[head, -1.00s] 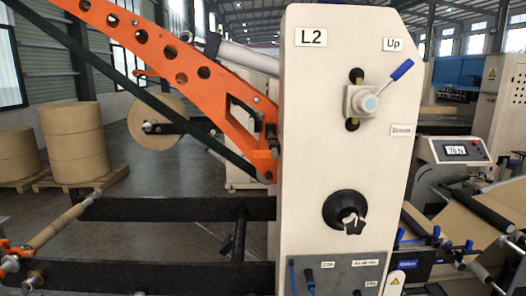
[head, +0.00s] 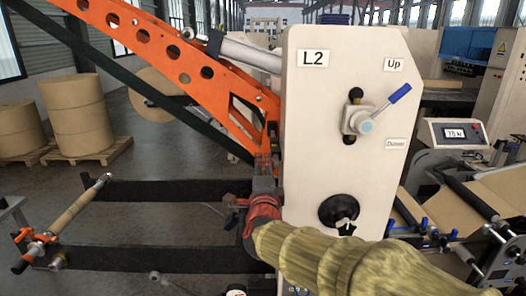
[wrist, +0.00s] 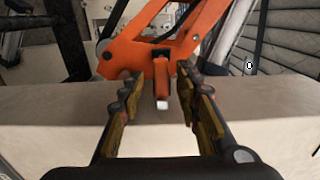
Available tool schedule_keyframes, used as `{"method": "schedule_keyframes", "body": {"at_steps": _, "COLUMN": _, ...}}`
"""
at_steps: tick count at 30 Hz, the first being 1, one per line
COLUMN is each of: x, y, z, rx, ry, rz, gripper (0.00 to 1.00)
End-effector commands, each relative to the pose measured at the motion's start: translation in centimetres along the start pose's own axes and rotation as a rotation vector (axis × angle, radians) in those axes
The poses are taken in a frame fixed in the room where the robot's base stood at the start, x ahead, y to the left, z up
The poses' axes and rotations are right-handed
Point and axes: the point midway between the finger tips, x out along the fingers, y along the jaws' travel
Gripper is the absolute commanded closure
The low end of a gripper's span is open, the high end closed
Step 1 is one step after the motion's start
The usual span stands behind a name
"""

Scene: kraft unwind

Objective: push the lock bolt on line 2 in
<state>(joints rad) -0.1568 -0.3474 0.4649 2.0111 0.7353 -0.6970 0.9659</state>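The line 2 stand (head: 305,120) is a cream panel marked L2. An orange swing arm (head: 160,55) meets its left side. In the wrist view, a small orange piece with a pale tip (wrist: 161,88) hangs below the orange arm (wrist: 130,52); it may be the lock bolt, but I cannot be sure. My gripper (wrist: 158,84) is open, with one finger on each side of that piece and no clear contact.
The stand carries a blue-handled lever (head: 385,105) between Up and Down labels and a black knob (head: 340,212). Dark horizontal bars (head: 165,190) and a roll shaft (head: 75,212) lie to the left. Kraft rolls (head: 75,115) stand behind. A display box (head: 452,133) is at right.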

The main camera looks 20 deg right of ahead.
Motion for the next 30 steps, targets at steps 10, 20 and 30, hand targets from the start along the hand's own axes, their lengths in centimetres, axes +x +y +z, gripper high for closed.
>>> {"method": "schedule_keyframes", "body": {"at_steps": 10, "x": 4.5, "y": -0.1, "z": -0.1, "rx": 0.0, "ry": 0.001, "rz": 0.0, "gripper": 0.67}}
{"method": "schedule_keyframes", "body": {"at_steps": 20, "x": 7.5, "y": -0.2, "z": 0.0, "rx": 0.0, "ry": -0.001, "rz": -0.002, "gripper": 0.67}}
{"method": "schedule_keyframes", "body": {"at_steps": 30, "x": 7.6, "y": -0.2, "z": 0.0, "rx": 0.0, "ry": -0.001, "rz": -0.003, "gripper": 0.7}}
